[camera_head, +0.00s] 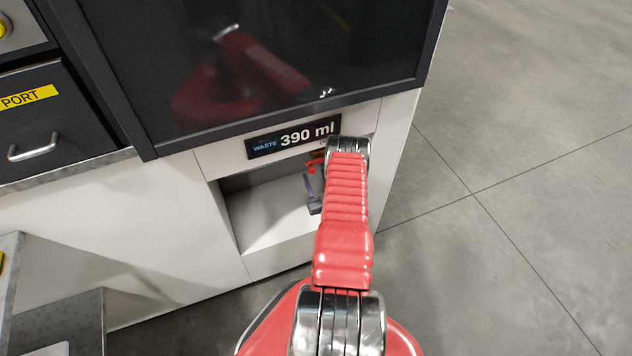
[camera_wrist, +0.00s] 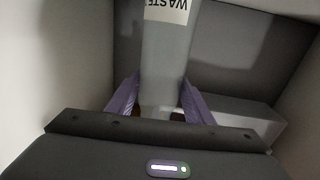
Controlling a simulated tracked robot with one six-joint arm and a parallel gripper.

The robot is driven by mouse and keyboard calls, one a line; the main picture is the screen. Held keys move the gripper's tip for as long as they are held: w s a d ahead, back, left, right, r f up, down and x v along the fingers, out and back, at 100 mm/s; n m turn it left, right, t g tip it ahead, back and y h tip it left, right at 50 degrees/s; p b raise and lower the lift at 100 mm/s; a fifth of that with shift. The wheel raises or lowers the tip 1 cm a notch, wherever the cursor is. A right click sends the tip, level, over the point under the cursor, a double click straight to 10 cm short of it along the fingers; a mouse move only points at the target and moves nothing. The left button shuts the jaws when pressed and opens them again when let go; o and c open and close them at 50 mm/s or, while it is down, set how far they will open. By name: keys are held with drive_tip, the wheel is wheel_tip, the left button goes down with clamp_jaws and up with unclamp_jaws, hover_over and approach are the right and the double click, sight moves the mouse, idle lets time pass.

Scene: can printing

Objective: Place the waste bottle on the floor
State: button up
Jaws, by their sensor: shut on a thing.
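The waste bottle (camera_wrist: 165,50) is a grey cylinder with a white label reading "WASTE", upside down in the wrist view. My gripper (camera_wrist: 160,92) has its two purple fingers on either side of the bottle, shut on it. In the head view my gripper (camera_head: 312,193) is partly in the white recess (camera_head: 234,222) under the "WASTE 390 ml" display. My red arm hides most of the gripper and the bottle there. I cannot tell whether the bottle is resting or lifted. The grey floor (camera_head: 500,130) lies open to the right of the machine.
The recess walls stand close around the gripper and bottle. The waste display (camera_head: 293,137) and a dark glass panel (camera_head: 260,60) are just above. A drawer with a handle (camera_head: 33,147) is at the left. A grey metal box edge (camera_head: 10,270) stands at the lower left.

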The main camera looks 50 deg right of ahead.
drive_tip(key=shift+s+a+f, duration=0.1)
drive_tip(key=shift+s+f, duration=0.05)
drive_tip(key=shift+f, duration=0.65)
drive_tip(key=o, duration=1.1)
drive_tip(key=shift+c, duration=0.2)
drive_tip(key=v, duration=1.2)
